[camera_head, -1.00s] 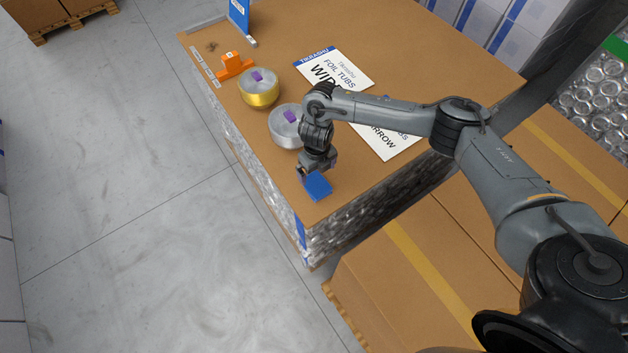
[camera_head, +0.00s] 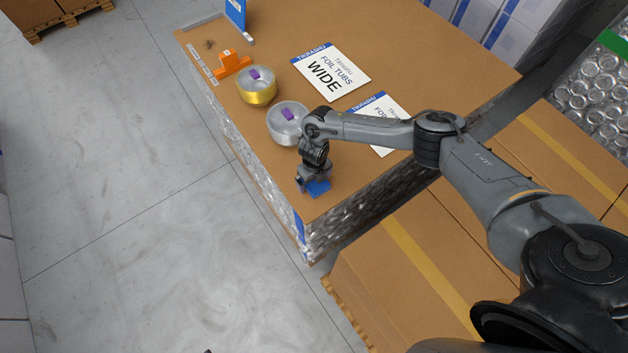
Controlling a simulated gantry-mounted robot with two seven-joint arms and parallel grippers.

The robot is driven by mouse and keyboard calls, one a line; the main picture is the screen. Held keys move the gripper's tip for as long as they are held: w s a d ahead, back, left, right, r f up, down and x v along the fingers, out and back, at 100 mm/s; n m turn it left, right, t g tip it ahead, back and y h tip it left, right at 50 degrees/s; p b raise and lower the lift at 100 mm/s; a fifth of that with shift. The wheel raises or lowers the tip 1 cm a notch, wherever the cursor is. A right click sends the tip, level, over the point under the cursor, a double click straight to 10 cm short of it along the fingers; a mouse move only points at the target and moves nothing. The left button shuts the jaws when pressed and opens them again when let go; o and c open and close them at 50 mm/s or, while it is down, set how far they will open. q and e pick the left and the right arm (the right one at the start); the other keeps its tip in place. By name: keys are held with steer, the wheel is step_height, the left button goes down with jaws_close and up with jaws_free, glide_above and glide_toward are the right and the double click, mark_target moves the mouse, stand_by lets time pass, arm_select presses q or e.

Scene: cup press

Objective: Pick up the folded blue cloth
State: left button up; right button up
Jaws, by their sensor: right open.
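The folded blue cloth (camera_head: 319,190) lies on the brown tabletop near its front corner. My right gripper (camera_head: 313,187) points down over the cloth and covers part of it. It is open, with its fingers low at the cloth. Whether the fingers touch the cloth cannot be told. My left gripper is not in view.
A silver tub (camera_head: 283,132) and a gold tub (camera_head: 258,94), each with a purple piece in it, stand farther back on the table (camera_head: 265,45). An orange holder (camera_head: 231,64) is behind them.

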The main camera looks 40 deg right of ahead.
steer(key=shift+c, duration=0.2)
steer(key=c, duration=0.9)
steer(key=shift+r, duration=0.45)
steer(key=r+b, duration=0.1)
steer(key=r, duration=0.2)
steer(key=shift+s+d+r, duration=0.1)
steer(key=shift+s+r, duration=0.1)
steer(key=s+d+r, duration=0.1)
steer(key=s+r, duration=0.1)
steer(key=s, duration=0.1)
steer(key=s+r, duration=0.2)
steer(key=s, duration=0.2)
steer(key=s+d+r+b, duration=0.1)
steer(key=s+r, duration=0.1)
steer(key=s, duration=0.2)
steer(key=shift+d+r, duration=0.3)
steer(key=shift+r, duration=0.05)
